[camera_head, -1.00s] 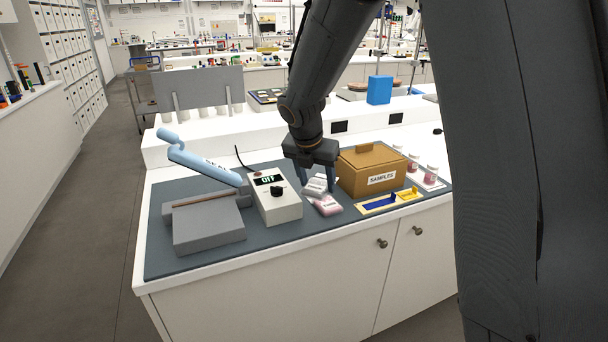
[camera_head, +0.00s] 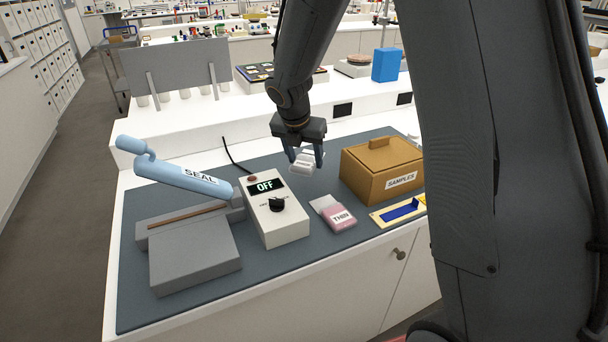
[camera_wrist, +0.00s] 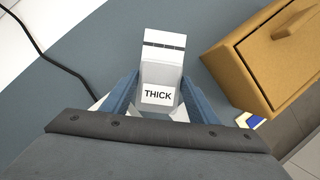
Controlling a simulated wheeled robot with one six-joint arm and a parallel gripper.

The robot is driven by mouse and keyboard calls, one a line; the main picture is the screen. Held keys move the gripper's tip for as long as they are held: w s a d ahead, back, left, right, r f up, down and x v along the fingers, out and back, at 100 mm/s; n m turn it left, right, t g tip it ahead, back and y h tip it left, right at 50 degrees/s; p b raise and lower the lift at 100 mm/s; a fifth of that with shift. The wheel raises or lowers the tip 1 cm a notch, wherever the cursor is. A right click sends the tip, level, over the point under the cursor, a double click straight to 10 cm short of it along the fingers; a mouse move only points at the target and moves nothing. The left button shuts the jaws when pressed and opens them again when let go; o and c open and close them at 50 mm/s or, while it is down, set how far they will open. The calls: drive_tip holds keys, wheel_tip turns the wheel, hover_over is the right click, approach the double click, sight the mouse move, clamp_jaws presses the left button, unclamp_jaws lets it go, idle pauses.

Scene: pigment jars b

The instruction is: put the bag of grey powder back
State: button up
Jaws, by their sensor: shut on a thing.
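A small pale grey-white bag with a label reading THICK (camera_wrist: 158,95) sits between the fingers of my gripper (camera_wrist: 159,82). In the head view my gripper (camera_head: 306,160) is shut on this bag (camera_head: 302,164) and holds it above the dark mat (camera_head: 270,299). The bag's powder colour is hard to make out. A pink bag labelled THIN (camera_head: 335,213) lies on the mat, in front of and a little right of my gripper, apart from it. A brown SAMPLES box (camera_head: 365,184) with a closed lid stands to the right of my gripper.
A white box reading OFF (camera_head: 285,224) with a knob stands left of the THIN bag. A grey sealer with a blue SEAL arm (camera_head: 190,180) is further left. A cream tray with a blue piece (camera_head: 382,219) lies in front of the SAMPLES box. A raised white shelf (camera_head: 220,117) runs behind.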

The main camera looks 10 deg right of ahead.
sight(306, 183)
drive_tip(key=shift+f, duration=3.2)
drive_tip(key=shift+f, duration=0.15)
drive_tip(key=o, duration=1.1)
drive_tip(key=shift+o, duration=0.2)
